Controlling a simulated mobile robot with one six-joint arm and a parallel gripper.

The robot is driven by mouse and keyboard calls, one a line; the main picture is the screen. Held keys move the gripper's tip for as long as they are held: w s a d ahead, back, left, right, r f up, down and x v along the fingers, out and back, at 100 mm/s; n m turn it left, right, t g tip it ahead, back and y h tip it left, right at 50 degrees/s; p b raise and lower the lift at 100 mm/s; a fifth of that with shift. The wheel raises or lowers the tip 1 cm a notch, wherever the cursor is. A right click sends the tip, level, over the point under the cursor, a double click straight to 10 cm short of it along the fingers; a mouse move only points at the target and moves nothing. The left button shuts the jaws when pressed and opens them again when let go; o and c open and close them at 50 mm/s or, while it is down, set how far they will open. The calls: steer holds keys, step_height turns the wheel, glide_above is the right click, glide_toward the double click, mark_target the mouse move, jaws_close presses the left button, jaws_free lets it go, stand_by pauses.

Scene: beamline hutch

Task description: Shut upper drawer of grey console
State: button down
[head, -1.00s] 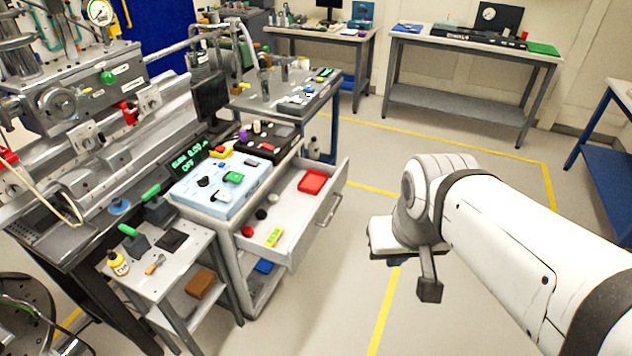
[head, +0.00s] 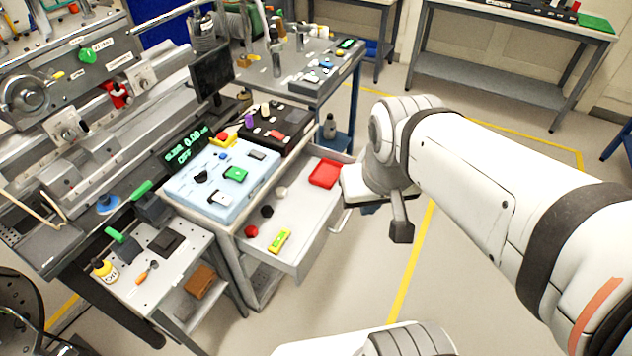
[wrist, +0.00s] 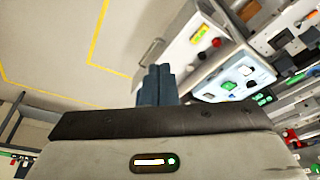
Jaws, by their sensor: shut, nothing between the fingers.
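The grey console (head: 228,255) stands in the left middle of the head view, with a light-blue control box on top. Its upper drawer (head: 318,232) is pulled well out to the right. In it lie a red tray (head: 325,174), a yellow-green piece (head: 279,241) and several small knobs. My wrist partly covers the drawer's front and handle in the head view. In the wrist view my gripper (wrist: 159,72) is shut and empty. Beyond its tips show the drawer (wrist: 186,55) and its handle (wrist: 150,50); I see no clear contact.
A small side table (head: 190,262) with an oil bottle stands left of the console. A workbench with a blue leg (head: 353,118) is behind it, and another bench (head: 500,70) stands at the back right. Floor with yellow lines is open in front of the drawer.

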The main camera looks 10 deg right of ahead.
steer(key=w+f+m+g+y+b, duration=0.1)
steer(key=w+f+m+y+b, duration=0.15)
steer(key=f+m+b, duration=0.6)
steer(key=w+f+m+g+y+b, duration=0.15)
steer(key=w+f+m+b, duration=0.3)
steer(key=f, duration=0.75)
steer(key=w+d+f+m+t+y+b, duration=0.2)
steer(key=w+d+f+m+b, duration=0.15)
steer(key=f+m, duration=0.3)
steer(key=w+d+f+m+t+y+b, duration=0.1)
steer(key=w+d+f+m+t+b, duration=0.15)
steer(key=f+m+b, duration=0.45)
steer(key=shift+n, duration=0.55)
steer(key=shift+w+a+r+b+x, duration=0.1)
steer(key=shift+w+r+b+x, duration=0.15)
steer(key=shift+x, duration=1.95)
steer(key=shift+w+a+r+b+x, duration=0.1)
steer(key=shift+w+r+b+x, duration=0.1)
steer(key=shift+x, duration=1.95)
steer(key=shift+w+a+r+b+x, duration=0.1)
steer(key=shift+w+r+b+x, duration=0.15)
steer(key=shift+x, duration=1.95)
